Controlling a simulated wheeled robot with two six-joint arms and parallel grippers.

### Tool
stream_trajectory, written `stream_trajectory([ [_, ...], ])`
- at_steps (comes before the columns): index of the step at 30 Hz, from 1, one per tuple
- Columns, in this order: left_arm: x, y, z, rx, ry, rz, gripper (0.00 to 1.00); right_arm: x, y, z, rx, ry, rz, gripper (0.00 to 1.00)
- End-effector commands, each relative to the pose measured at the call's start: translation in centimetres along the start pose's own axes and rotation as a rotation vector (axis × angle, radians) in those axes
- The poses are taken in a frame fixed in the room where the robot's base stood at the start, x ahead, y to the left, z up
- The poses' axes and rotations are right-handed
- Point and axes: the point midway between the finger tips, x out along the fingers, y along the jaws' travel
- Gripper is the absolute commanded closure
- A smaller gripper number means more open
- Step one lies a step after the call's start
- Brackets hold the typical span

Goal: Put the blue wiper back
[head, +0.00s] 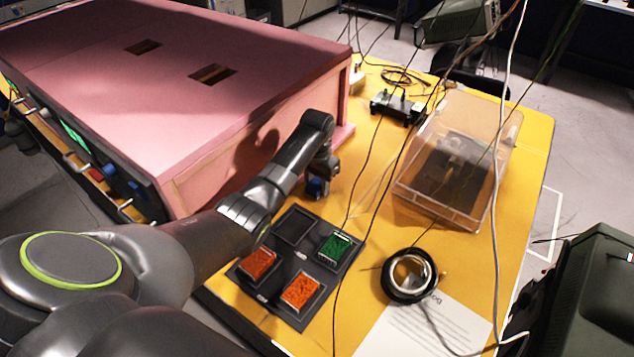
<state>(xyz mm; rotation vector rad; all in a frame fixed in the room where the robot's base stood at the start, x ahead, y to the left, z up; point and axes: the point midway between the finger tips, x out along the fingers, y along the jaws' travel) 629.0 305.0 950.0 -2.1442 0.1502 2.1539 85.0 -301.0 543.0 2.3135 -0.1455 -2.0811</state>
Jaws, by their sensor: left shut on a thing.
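My left gripper (320,184) points down at the end of its dark arm, which comes in from the left. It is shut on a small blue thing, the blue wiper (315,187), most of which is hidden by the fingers. The gripper is beyond a dark tray (285,268) on the yellow table. The tray's far left slot (294,226) is empty and dark. A green wiper (335,246) sits in the far right slot. Two orange-red wipers (258,263) fill the near slots. My right gripper is not in view.
A large pink foam enclosure (150,90) stands left of the gripper. A clear box (455,165) is at the right on the table (510,215). A black ring-shaped coil (409,276) and a paper sheet (415,330) lie right of the tray. Thin cables hang across the view.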

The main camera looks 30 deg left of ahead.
Motion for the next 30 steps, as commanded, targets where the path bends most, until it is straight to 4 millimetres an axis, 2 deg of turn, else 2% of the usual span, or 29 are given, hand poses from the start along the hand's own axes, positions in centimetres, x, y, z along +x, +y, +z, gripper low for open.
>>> stream_trajectory([
  [6,0.3,0.0,0.0,0.0,0.0,0.0,0.89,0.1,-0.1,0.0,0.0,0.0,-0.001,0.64],
  [7,0.3,0.0,0.0,0.0,0.0,0.0,0.63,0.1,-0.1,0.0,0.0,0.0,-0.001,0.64],
  [12,0.2,0.0,0.0,0.0,0.0,0.0,0.42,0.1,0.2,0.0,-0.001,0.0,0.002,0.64],
  [23,-0.3,0.0,0.0,0.0,0.001,-0.001,0.42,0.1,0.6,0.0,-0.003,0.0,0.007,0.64],
  [26,-1.4,-0.1,-0.1,0.0,0.003,-0.002,0.42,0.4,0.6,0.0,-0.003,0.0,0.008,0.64],
  [30,-4.2,-0.1,-0.2,0.001,0.007,-0.002,0.42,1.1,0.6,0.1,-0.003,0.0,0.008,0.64],
])
